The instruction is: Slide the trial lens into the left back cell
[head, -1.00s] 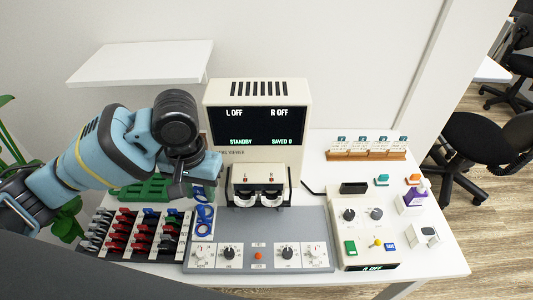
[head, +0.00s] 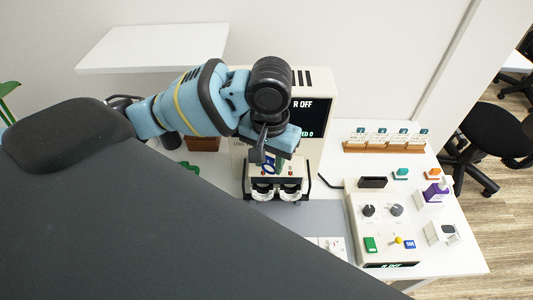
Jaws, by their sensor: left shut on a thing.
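My left gripper (head: 269,155) points down in front of the lens viewer (head: 316,142). The trial frame (head: 263,191) is dark with two white round cells side by side at the foot of the viewer. The lens is above the left one and looks apart from it. The back cells are mostly hidden behind the gripper and lens. My right gripper is not in view.
A control box (head: 383,228) with knobs and buttons stands right of the viewer. A white shelf (head: 150,47) is on the wall. My own dark body hides the lower left, including the lens rack.

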